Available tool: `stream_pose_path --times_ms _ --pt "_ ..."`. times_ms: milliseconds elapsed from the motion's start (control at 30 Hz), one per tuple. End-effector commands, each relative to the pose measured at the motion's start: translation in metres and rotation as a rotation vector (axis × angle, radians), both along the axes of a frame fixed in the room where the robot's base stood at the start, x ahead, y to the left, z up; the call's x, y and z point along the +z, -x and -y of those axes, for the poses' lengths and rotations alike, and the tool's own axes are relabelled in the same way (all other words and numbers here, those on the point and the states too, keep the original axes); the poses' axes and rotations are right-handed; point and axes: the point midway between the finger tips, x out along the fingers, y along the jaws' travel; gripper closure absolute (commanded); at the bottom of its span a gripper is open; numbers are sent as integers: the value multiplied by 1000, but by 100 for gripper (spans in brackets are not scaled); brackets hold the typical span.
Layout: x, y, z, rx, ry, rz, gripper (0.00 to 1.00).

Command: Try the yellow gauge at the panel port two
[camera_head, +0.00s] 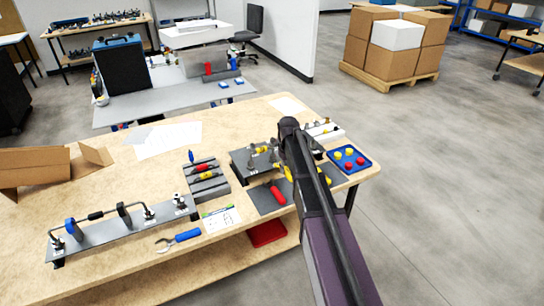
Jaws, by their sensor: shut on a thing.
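My arm reaches in from the lower right, and my gripper (281,163) is low over the right part of the wooden bench, mostly hidden by the arm. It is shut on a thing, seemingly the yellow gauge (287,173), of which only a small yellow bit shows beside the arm. The dark grey panel (240,158) with metal fittings is just left of the gripper. I cannot tell which port is number two, or whether the gauge touches a port.
A grey rack (208,187) holds red, yellow and black-handled pieces. A red-handled piece (278,194) lies on a dark mat. A blue tray (368,165) holds red and yellow caps. Blue-handled pliers (187,235) and a long rail (125,230) lie left.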

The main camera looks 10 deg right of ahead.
Motion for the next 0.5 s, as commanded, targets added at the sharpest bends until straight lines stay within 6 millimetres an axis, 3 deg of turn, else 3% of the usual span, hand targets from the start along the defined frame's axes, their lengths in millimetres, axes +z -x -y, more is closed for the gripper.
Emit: stream_pose_path --times_ms 500 --pt "56 0 0 0 0 0 100"
